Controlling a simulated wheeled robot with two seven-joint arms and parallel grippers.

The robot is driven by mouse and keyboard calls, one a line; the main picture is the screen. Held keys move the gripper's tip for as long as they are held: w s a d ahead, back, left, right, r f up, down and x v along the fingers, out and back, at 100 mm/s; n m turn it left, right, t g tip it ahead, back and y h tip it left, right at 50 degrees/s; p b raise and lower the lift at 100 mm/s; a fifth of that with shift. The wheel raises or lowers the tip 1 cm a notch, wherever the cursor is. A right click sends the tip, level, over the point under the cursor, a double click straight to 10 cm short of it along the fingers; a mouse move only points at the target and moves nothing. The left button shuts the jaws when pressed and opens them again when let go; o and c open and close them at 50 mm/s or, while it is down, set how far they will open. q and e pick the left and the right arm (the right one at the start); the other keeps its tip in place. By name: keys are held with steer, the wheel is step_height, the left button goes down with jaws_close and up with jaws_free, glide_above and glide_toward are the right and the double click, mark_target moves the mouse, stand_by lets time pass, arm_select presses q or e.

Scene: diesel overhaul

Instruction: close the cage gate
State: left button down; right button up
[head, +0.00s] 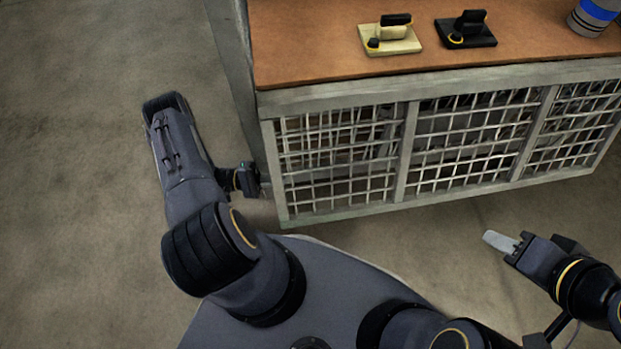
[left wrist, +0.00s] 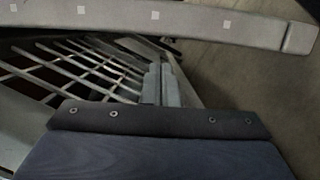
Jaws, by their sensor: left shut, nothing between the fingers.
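The cage gate (head: 405,152) is a grey frame with white wire mesh along the front of the bench. It looks about in line with the bench front, and I cannot tell whether it is fully shut or latched. Its mesh also shows in the left wrist view (left wrist: 75,65). My left gripper (head: 257,181) is shut and empty, close beside the frame's left upright. Its fingers (left wrist: 160,85) show in the left wrist view near the mesh's end; contact is unclear.
The brown bench top (head: 310,45) carries a cream block-shaped fixture (head: 390,38), a black one (head: 466,30) and a blue-banded cylinder (head: 594,15). The bench's grey side (head: 229,45) runs back on the left. The concrete floor (head: 80,150) at left is clear.

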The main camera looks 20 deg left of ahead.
mark_target(310, 181)
arm_select(q)
steer(key=b+x, duration=0.1)
steer(key=x, duration=0.9)
